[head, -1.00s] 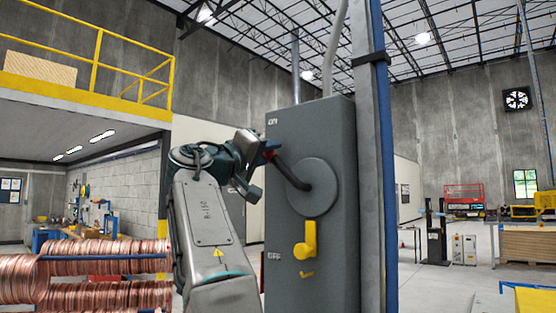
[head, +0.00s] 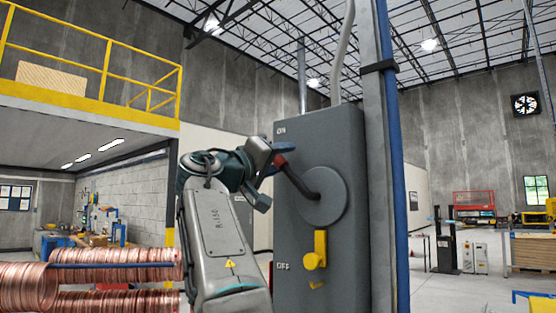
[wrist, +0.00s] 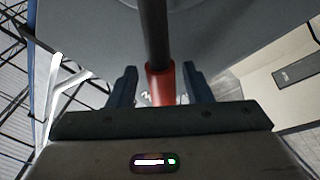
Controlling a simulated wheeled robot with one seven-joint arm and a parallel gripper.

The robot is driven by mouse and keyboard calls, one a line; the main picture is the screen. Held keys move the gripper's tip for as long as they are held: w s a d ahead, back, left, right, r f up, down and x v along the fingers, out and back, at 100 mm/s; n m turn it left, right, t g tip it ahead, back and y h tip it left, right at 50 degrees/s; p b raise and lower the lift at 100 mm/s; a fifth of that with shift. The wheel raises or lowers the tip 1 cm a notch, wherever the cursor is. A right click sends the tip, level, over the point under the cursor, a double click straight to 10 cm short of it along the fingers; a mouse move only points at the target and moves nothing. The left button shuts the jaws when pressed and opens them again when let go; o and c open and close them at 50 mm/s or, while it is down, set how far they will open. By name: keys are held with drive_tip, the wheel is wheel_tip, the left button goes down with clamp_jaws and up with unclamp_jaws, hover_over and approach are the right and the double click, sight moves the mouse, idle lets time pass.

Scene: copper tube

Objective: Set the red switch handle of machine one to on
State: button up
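Machine one is a grey switch box (head: 345,135) with an ON label (head: 281,131) at the upper left and an OFF label (head: 283,266) lower down. A round disc (head: 325,205) on its face carries a dark bent lever ending in the red switch handle (head: 281,161). The lever points up and left, its end below the ON label. My gripper (head: 272,155) is at the handle's end.
A yellow catch (head: 318,250) sits below the disc. A grey post with a blue edge (head: 390,170) stands right of the box. Copper tube coils (head: 115,270) lie at the lower left. Open floor shows beyond the post at right.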

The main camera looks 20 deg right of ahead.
drive_tip(key=b+v, duration=0.5)
drive_tip(key=v, duration=0.9)
drive_tip(key=shift+d+r, duration=0.1)
drive_tip(key=w+d+f+n+y, duration=0.45)
drive_tip(key=w+d+f, duration=0.2)
drive_tip(key=f, duration=0.45)
drive_tip(key=d+f+n+g+y, duration=0.1)
drive_tip(key=d+f+y, duration=0.15)
drive_tip(key=f, duration=0.45)
drive_tip(key=d+f+y, duration=0.2)
drive_tip(key=f+y, duration=0.1)
drive_tip(key=f, duration=0.4)
drive_tip(key=s+a+f+g+y, duration=0.2)
drive_tip(key=s+f+y, duration=0.1)
drive_tip(key=s+f, duration=0.5)
drive_tip(key=s+a+f+m+g+y+p, duration=0.1)
drive_tip(key=s+a+f+g+y, duration=0.1)
drive_tip(key=s+f, duration=0.7)
drive_tip(key=s+a+f+m+g+y, duration=0.1)
drive_tip(key=s+f, duration=0.8)
drive_tip(key=f, duration=0.9)
drive_tip(key=a+g+y, duration=0.1)
drive_tip(key=a+y, duration=0.1)
drive_tip(key=shift+s+f+y, duration=0.25)
drive_tip(key=shift+y, duration=0.05)
